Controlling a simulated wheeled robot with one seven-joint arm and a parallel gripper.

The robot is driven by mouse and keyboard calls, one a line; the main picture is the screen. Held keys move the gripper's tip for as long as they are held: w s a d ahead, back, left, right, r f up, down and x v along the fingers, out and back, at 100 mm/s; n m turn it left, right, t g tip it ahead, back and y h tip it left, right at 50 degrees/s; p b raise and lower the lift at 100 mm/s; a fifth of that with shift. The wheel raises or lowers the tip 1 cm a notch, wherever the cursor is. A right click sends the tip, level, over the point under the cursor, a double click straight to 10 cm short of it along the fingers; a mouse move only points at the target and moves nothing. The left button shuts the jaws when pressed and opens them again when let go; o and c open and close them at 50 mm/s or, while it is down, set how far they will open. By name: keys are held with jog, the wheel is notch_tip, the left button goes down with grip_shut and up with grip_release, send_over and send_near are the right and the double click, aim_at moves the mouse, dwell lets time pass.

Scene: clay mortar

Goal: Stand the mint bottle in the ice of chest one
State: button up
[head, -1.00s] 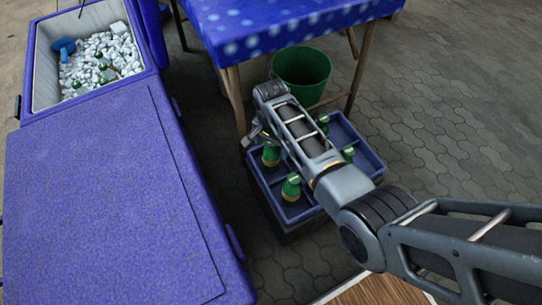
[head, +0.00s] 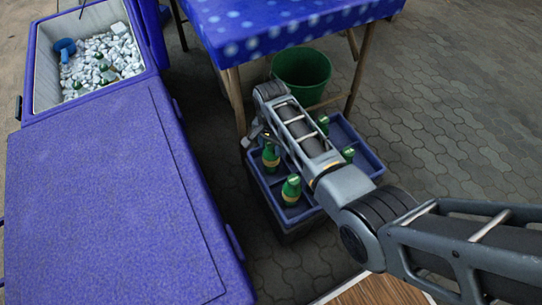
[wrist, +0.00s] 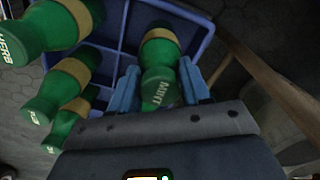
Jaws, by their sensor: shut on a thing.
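The mint bottle (wrist: 160,50), green with a tan band and "MINT" on its cap, is between my gripper's blue fingers (wrist: 158,88) in the wrist view. The gripper is shut on it near its top. The bottle's lower part appears to be still within a compartment of the blue crate (wrist: 115,14). I see no chest number.
Other green bottles (head: 291,190) stand in the crate (head: 372,160); one cap reads "HERB" (wrist: 20,45). A closed purple lid (head: 100,200) fills the left foreground. A blue scoop (head: 64,46) lies in the ice. A cloth-covered table (head: 290,25) and green bucket (head: 302,68) stand behind the crate.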

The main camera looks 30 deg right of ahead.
notch_tip(320, 180, up, 19)
jog(key=p, duration=1.8)
jog(key=shift+f, duration=0.15)
dwell(0.6)
